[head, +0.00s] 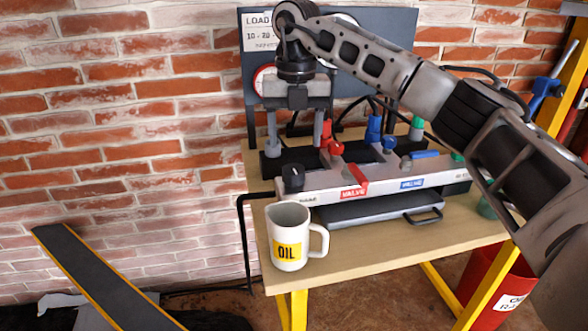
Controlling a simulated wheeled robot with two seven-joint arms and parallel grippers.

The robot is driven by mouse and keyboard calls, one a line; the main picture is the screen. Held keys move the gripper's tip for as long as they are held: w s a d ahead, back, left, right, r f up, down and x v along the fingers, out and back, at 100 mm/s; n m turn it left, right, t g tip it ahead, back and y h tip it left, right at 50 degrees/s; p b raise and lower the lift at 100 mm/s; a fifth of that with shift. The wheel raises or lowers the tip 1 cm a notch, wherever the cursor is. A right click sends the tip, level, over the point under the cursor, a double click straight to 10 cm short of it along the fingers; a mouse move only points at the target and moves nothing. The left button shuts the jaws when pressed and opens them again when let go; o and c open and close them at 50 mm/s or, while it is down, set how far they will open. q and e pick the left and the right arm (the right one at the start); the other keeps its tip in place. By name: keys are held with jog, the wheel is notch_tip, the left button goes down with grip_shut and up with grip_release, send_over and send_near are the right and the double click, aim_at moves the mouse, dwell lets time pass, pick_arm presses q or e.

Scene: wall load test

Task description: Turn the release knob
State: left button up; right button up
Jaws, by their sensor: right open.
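The black release knob (292,178) stands at the left end of the grey valve panel (325,182), above a small, partly legible label. My right gripper (296,146) comes in from the right over the panel and points down. It is open, with its two fingers wide apart above and behind the knob in the picture. No contact with the knob shows. The knob's turn angle is too small to read. My left gripper is not in view.
A white OIL jug (288,236) stands on the wooden bench (375,252) just in front of the knob. A red valve lever (358,178) and blue valve parts (390,143) are to the right. A sign board (400,45) stands behind. A red bin (497,283) is below right.

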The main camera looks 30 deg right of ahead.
aim_at(294, 169)
notch_tip(294, 169, down, 7)
jog(key=shift+a+f, duration=0.1)
jog(key=shift+f, duration=0.1)
jog(key=c, duration=1)
